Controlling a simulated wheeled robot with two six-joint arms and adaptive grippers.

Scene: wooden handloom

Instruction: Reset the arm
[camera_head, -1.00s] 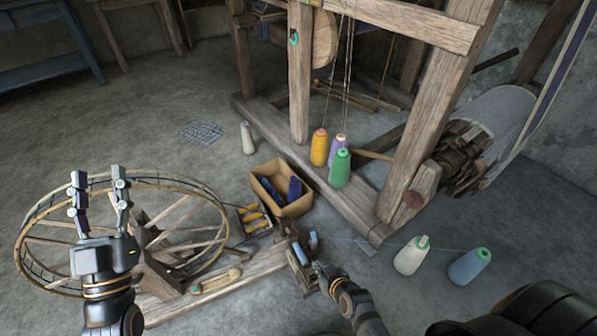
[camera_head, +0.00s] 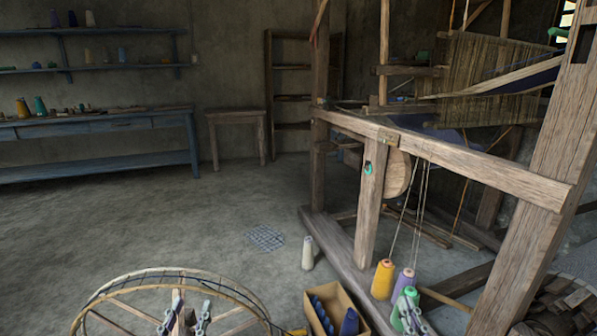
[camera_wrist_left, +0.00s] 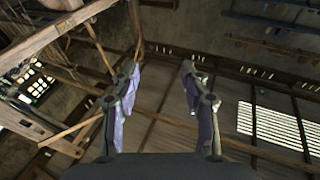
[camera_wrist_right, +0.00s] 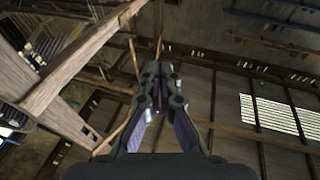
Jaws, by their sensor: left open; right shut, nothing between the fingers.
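My left gripper (camera_head: 187,312) points up at the bottom edge of the head view, in front of the spinning wheel (camera_head: 150,275). In the left wrist view its two fingers (camera_wrist_left: 158,78) stand wide apart with nothing between them. My right gripper (camera_head: 409,314) shows at the bottom right of the head view, overlapping the green yarn cone (camera_head: 404,300) in the picture. In the right wrist view its fingers (camera_wrist_right: 158,70) are together and hold nothing. Both wrist views look up at the roof and walls. Most of both arms is below the head view.
The wooden loom (camera_head: 480,175) fills the right side. A box (camera_head: 350,302) with blue items and a pale cone (camera_head: 307,253) are on the floor.

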